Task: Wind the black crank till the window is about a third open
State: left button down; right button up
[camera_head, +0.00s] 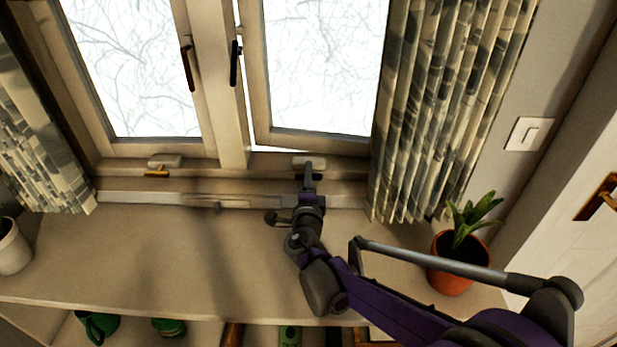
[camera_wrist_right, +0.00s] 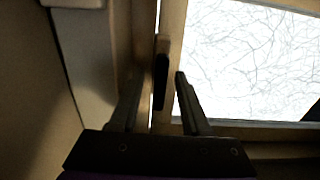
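The right window sash (camera_head: 258,75) stands slightly open, with a narrow bright gap along its left and lower edges. A pale crank housing (camera_head: 308,161) sits on the frame below it. The black crank there is largely hidden by my right gripper (camera_head: 308,178), which reaches it from the front. In the right wrist view, a dark upright piece, apparently the black crank (camera_wrist_right: 161,82), lies between the two spread fingers of my right gripper (camera_wrist_right: 160,90). A gap shows beside the right finger, and I see no firm contact. My left gripper is out of view.
The left sash is shut, with a brass crank (camera_head: 157,173) below it. A white pot (camera_head: 12,248) stands far left. The countertop (camera_head: 150,250) between is mostly clear.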

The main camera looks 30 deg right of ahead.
jog(key=v, duration=1.1)
jog(key=shift+p, duration=0.35)
jog(key=shift+w, duration=0.1)
